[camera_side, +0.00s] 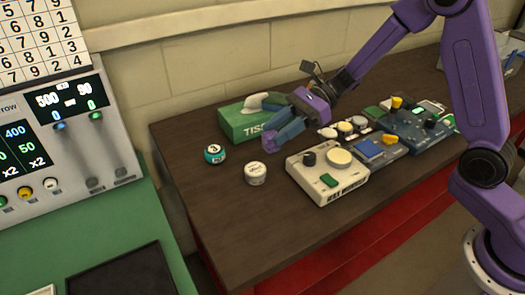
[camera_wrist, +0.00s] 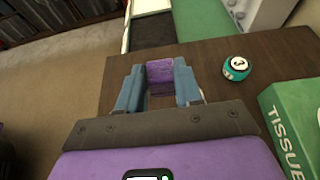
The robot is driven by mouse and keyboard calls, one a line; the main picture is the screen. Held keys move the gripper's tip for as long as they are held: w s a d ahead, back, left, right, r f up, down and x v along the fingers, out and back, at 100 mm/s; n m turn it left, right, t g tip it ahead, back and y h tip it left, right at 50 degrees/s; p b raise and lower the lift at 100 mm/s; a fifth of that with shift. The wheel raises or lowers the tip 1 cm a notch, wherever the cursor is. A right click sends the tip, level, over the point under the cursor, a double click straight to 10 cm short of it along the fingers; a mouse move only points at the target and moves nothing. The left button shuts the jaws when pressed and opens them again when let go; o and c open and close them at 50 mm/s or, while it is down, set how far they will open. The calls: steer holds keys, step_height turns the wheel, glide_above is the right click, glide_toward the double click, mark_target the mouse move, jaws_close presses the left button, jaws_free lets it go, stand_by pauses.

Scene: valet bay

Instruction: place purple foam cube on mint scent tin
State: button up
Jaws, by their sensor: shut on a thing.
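My gripper (camera_side: 274,140) is shut on the purple foam cube (camera_side: 269,146); in the wrist view the cube (camera_wrist: 160,72) sits between the blue fingertips (camera_wrist: 160,86). The height of the cube over the table is hard to tell. A round teal tin with a white lid (camera_side: 215,153), which fits the mint scent tin, stands upright on the table, left of the cube in the side view. In the wrist view this tin (camera_wrist: 237,68) is to the right of my gripper and apart from it. Its lid is bare.
A round white tin (camera_side: 255,173) stands in front of my gripper. A green tissue box (camera_side: 240,125) is behind, with a pale object on top. A cream control box (camera_side: 327,175) and several other devices fill the right. The table's left front (camera_side: 220,205) is clear.

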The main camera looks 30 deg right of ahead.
steer(key=w+f, duration=0.1)
steer(key=f, duration=0.1)
steer(key=w+a+f, duration=0.2)
steer(key=w+f, duration=0.1)
steer(key=shift+f, duration=1.85)
steer(key=shift+f, duration=0.15)
steer(key=o, duration=1)
